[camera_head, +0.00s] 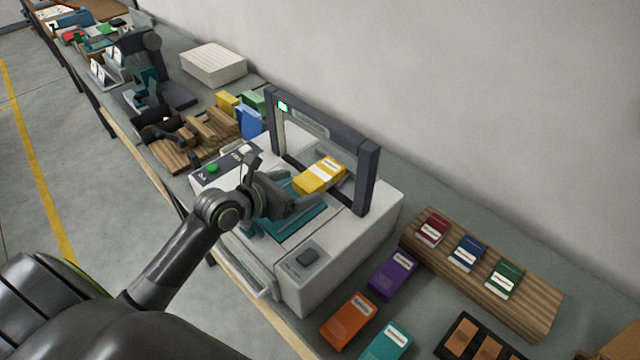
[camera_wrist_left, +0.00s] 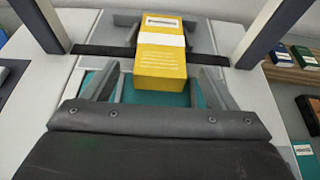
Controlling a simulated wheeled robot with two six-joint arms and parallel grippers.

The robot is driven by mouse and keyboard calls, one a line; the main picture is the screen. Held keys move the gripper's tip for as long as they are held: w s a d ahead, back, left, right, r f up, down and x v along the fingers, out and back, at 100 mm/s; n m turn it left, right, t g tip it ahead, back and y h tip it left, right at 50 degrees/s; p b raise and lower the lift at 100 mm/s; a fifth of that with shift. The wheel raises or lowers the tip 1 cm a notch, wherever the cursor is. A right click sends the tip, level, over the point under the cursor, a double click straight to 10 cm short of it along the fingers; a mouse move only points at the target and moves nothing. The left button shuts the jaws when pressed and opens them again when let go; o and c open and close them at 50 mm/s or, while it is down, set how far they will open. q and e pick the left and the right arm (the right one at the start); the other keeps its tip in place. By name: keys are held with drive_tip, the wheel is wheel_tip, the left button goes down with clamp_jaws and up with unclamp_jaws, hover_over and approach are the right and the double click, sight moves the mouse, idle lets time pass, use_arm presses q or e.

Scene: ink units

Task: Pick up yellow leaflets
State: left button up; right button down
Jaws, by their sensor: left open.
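A bundle of yellow leaflets (camera_head: 320,176) with a white band around it lies on the white banding machine (camera_head: 350,250), at the dark arch. In the left wrist view the yellow leaflets (camera_wrist_left: 160,66) are centred ahead, with their near end over the teal plate. My left gripper (camera_head: 297,203) is over the teal plate (camera_head: 303,222), on the near side of the bundle. Its fingers (camera_wrist_left: 157,84) are open, one to each side of the bundle's near end, with gaps showing. Whether they reach around it is hard to tell. My right gripper is out of view.
Purple (camera_head: 392,273), orange (camera_head: 348,319) and teal packs lie to the right. A wooden rack (camera_head: 540,305) holds small packs. Wooden blocks and another machine stand farther left.

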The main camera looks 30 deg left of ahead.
sight(312, 178)
use_arm(q)
drive_tip(key=x, duration=0.2)
drive_tip(key=r+p+x, duration=0.1)
drive_tip(key=x, duration=0.2)
drive_tip(key=shift+w+d, duration=0.15)
drive_tip(key=shift+w, duration=0.15)
drive_tip(key=shift+w+d+f, duration=0.15)
drive_tip(key=shift+w+f, duration=0.15)
drive_tip(key=shift+w, duration=0.2)
drive_tip(key=shift+s, duration=0.1)
drive_tip(key=shift+c, duration=0.3)
drive_tip(key=shift+r, duration=0.1)
drive_tip(key=c, duration=1.1)
